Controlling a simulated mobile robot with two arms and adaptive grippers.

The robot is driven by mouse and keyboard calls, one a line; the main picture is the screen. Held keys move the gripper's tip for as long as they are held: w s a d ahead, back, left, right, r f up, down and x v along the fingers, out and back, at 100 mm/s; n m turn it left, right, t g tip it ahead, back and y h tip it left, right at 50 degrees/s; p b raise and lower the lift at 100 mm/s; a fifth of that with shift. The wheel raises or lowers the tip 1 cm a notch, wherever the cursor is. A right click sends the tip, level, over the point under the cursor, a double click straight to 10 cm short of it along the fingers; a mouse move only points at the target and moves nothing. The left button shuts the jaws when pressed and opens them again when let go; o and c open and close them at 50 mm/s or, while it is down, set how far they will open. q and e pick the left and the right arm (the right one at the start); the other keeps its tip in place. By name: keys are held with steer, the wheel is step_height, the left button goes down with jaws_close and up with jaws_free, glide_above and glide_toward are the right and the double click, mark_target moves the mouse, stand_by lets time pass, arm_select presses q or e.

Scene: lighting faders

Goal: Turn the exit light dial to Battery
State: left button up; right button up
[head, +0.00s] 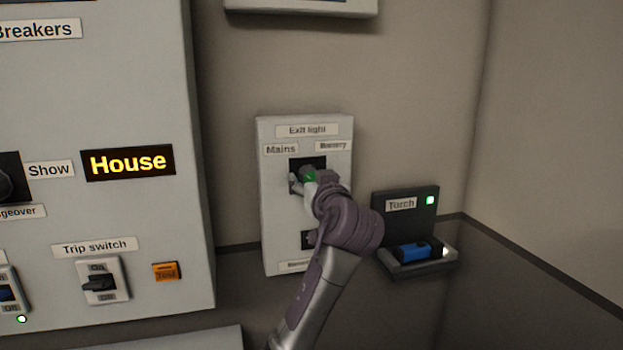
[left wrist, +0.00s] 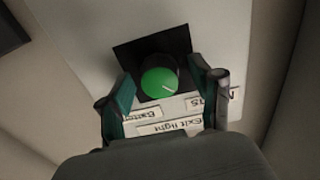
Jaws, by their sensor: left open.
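The exit light dial (head: 310,175) is on a white wall box (head: 272,225), between the Mains label (head: 281,149) at left and the Battery label (head: 333,145) at right. My left gripper (head: 303,183) is open at the dial. Its fingers (left wrist: 162,88) stand on either side of the dial in the left wrist view; I cannot tell whether they touch it. My right gripper is not in view.
A breaker cabinet (head: 100,215) with a Trip switch (head: 101,281) stands at left. A blue torch (head: 412,251) rests on a dark holder (head: 385,205) close to the right of my arm. Another wall box (head: 300,6) hangs above. The right wall is bare.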

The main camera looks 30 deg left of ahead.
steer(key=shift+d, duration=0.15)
arm_select(q)
steer(key=shift+c, duration=1.4)
steer(key=c, duration=0.9)
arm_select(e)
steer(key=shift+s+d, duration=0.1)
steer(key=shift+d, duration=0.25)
